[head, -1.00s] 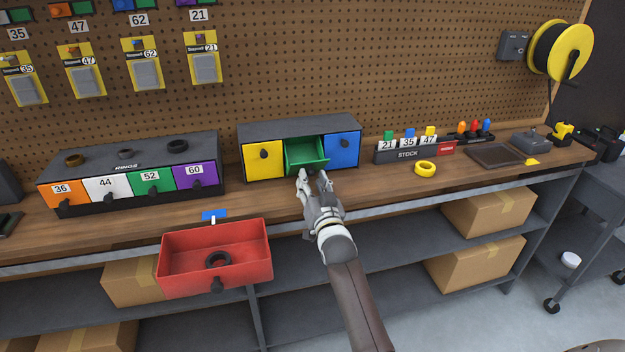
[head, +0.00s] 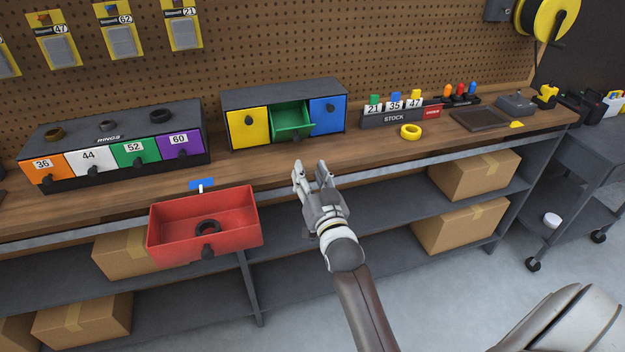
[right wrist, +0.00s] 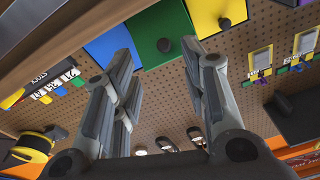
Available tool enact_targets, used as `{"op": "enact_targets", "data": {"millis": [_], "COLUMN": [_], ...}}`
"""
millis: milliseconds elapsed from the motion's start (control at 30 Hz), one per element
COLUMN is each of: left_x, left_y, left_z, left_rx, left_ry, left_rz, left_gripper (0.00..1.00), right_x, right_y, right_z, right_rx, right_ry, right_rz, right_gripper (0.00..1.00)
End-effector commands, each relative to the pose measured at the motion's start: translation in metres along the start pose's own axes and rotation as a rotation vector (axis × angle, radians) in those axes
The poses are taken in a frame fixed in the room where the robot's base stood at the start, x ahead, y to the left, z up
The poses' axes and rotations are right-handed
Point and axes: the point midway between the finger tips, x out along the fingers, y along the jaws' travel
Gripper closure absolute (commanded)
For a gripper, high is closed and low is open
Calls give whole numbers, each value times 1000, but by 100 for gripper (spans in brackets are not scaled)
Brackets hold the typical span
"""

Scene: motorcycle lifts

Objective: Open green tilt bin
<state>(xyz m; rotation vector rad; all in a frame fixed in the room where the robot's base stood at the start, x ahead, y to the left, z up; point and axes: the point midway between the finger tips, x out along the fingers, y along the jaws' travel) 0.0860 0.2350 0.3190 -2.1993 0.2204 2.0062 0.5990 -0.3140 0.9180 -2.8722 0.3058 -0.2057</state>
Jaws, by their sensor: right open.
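The green tilt bin (head: 293,120) is the middle one of three bins in a dark cabinet, between a yellow bin (head: 249,128) and a blue bin (head: 328,116). It is tipped forward, and its green inside shows in the head view. In the right wrist view, the green front (right wrist: 150,25) with its black knob appears beyond the fingers. My right gripper (head: 312,169) is open and empty, in front of the bench edge and apart from the bin. It also shows in the right wrist view (right wrist: 157,58). My left gripper is not in view.
A red bin (head: 170,240) holding a dark ring is in front of the bench, left of my right gripper. A rings cabinet (head: 115,118) stands left on the bench. A yellow ring (head: 411,131) and a stock rack (head: 385,118) lie to the right.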

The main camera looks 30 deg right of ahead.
Motion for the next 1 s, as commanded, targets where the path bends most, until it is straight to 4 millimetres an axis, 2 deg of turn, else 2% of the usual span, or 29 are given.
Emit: {"op": "enact_targets", "data": {"millis": [100,233,767,867,967,1000], "left_x": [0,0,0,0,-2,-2], "left_y": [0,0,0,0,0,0], "left_z": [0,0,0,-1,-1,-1], "left_rx": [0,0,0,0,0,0], "left_ry": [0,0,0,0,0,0], "left_rz": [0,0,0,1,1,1], "left_gripper": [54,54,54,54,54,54], "right_x": [-12,-18,-18,-19,-24,-28], "right_y": [0,0,0,0,0,0], "right_z": [0,0,1,16,58,82], "right_rx": [1,1,0,-6,-26,-36], "right_ry": [-1,0,-2,-33,-118,-168], "right_rz": [0,0,0,-2,-9,-14], "right_gripper": [60,60,60,60,60,60]}}
